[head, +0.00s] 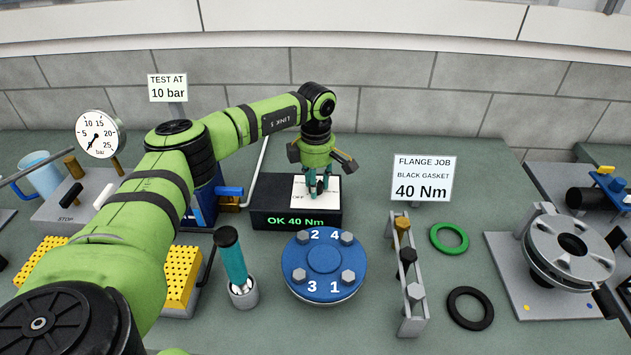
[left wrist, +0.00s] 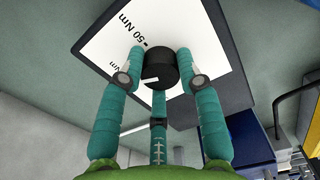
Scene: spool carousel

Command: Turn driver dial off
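The driver dial (left wrist: 160,68) is a round black knob with a white pointer mark, on a white face plate (left wrist: 105,45) marked "50 Nm". In the left wrist view the pointer aims left, towards a partly hidden "Nm" label. The dial sits on top of a black driver box (head: 270,218) whose green display reads "OK 40 Nm". An "OFF" label shows at the plate's left in the head view. My left gripper (head: 319,188) points down over the box. Its teal fingers are closed in around the dial and appear to touch its sides. My right gripper is out of view.
In front of the box stand a blue flange (head: 325,262) with several bolts and a teal-handled tool in a cup (head: 242,292). To the right are a bolt rack (head: 410,290), a green ring (head: 449,238) and a black ring (head: 470,308). A sign (head: 422,178) reads 40 Nm.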

